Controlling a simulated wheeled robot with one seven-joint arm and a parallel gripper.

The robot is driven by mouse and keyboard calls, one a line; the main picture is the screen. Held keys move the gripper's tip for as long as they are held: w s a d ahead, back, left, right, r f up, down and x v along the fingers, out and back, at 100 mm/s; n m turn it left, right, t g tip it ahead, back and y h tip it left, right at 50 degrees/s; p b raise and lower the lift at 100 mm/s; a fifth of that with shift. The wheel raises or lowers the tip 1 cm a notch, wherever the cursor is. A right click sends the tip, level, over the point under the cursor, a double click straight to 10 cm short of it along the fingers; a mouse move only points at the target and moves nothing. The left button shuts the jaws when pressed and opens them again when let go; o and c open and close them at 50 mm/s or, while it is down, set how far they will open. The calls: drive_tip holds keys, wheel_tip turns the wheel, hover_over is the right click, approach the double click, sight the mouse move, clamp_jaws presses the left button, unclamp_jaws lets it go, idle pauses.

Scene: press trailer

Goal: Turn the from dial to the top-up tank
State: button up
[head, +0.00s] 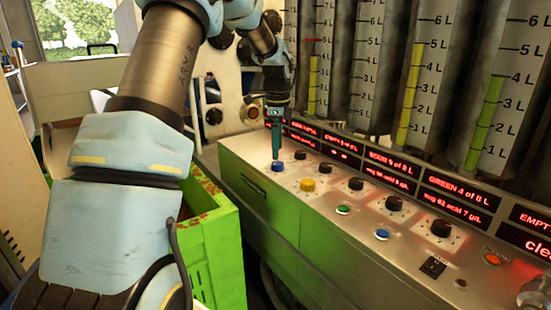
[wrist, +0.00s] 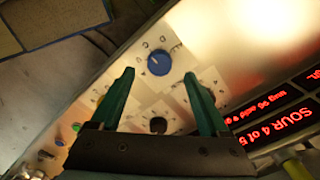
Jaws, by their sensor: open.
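A blue dial (head: 278,166) sits at the far left end of the sloped control panel (head: 262,150). It also shows in the wrist view (wrist: 158,62), with a light pointer mark and small letters around it. My gripper (head: 276,156) points down just above this dial. In the wrist view my gripper (wrist: 159,76) is open, with one teal finger on either side of the dial's line and nothing held; contact is not clear. A yellow dial (head: 307,185) and several black dials (head: 356,184) are further along the panel. No label naming the from dial or top-up tank is readable.
Upright gauge tubes (head: 411,90) with yellow and green levels stand behind the panel. Red text displays (head: 393,163) run below them. A green button (head: 343,210) and a blue button (head: 382,235) are near the front edge. A green crate (head: 215,250) stands left of the panel.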

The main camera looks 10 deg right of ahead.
sight(278, 163)
drive_tip(key=shift+f, duration=2.35)
clamp_jaws()
